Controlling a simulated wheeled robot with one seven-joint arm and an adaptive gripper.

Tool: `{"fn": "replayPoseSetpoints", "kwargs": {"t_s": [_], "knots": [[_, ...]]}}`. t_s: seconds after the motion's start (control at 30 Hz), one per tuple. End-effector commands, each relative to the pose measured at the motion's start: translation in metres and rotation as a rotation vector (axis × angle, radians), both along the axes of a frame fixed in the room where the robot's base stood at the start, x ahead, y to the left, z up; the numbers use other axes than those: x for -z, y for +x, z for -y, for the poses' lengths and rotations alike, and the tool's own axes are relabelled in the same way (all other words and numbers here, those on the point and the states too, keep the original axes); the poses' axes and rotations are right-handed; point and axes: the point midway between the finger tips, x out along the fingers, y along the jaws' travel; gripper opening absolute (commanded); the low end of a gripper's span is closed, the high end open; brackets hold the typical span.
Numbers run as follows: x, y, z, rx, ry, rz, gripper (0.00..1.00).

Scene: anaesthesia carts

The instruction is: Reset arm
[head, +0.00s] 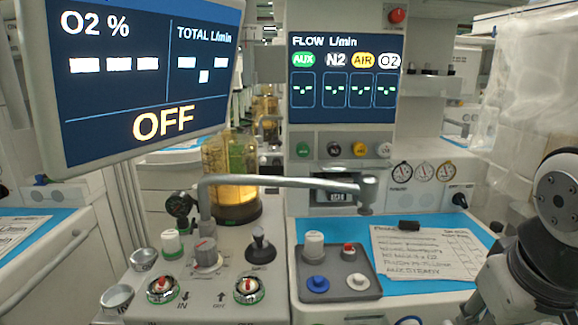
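My arm shows at the right edge and bottom right corner, as black and silver links. Its lower part runs out of the bottom of the head view. I do not see gripper fingers, so whether my gripper holds anything is hidden. The arm links are in front of the right end of the blue-covered worktop (440,285), close to the handwritten paper sheet (424,253).
A grey tray (366,283) holds several knobs. A large monitor (140,75) reading OFF hangs upper left; a flow screen (345,80) stands behind. Knobs and metal cups (117,298) crowd the left panel.

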Motion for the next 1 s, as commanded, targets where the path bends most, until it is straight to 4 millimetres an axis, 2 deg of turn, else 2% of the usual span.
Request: {"fn": "replayPoseSetpoints", "kwargs": {"t_s": [0.1, 0.4, 0.73, 1.0], "knots": [[0.002, -0.04, -0.023, 0.003, 0.059, -0.084, 0.32], [0.001, -0.122, -0.06, -0.003, 0.166, -0.272, 0.32], [-0.051, -0.114, -0.058, -0.009, 0.162, -0.201, 0.32], [-0.115, -0.112, -0.059, -0.021, 0.16, -0.115, 0.32]]}}
